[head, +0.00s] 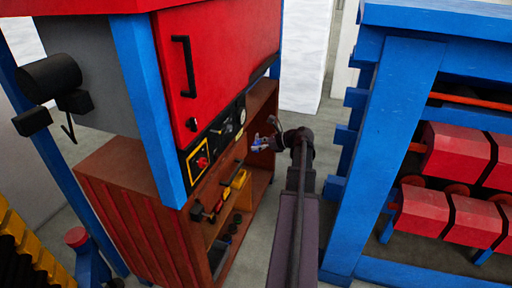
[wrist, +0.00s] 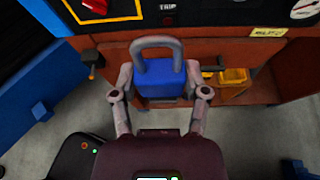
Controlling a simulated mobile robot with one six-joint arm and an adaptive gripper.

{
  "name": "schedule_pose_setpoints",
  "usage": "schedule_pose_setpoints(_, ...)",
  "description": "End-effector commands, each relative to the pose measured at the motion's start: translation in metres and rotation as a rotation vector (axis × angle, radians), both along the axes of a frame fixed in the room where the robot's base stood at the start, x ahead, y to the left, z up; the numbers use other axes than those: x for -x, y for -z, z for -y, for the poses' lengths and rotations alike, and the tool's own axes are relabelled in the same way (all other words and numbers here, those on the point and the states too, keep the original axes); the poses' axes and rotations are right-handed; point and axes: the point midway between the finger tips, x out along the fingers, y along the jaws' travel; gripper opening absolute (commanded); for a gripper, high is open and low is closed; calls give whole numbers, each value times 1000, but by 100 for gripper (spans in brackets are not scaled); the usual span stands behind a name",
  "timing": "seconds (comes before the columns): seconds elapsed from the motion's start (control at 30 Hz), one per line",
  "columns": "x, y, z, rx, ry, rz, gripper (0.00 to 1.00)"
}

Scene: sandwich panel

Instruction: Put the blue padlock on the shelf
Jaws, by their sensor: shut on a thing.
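The blue padlock (wrist: 165,84), with a grey shackle (wrist: 156,43) pointing up, is between the fingers of my gripper (wrist: 160,76) in the wrist view. The fingers are shut on its sides. In the head view the padlock (head: 257,146) is small and partly hidden by my gripper (head: 268,140). It is held in front of the brown wooden shelf (head: 263,103) under the red panel. In the wrist view the shelf (wrist: 115,62) lies just beyond the padlock. I cannot tell whether the padlock touches it.
A yellow bin (head: 239,182) and a red-black handled item (head: 206,212) are on the shelf unit, with dark round things lower down. The control panel (head: 222,130) with a red knob is above. A blue rack with red breakers (head: 455,152) stands right. Grey floor lies between.

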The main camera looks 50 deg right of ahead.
Motion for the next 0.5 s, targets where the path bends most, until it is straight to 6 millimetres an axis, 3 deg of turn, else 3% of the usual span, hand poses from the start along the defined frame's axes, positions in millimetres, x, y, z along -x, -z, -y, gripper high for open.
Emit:
schedule_pose_setpoints(0.27, 0, 14, 0, 0, 0, 0, 8)
schedule_pose_setpoints(0.5, 0, 45, 0, 0, 0, 0, 8)
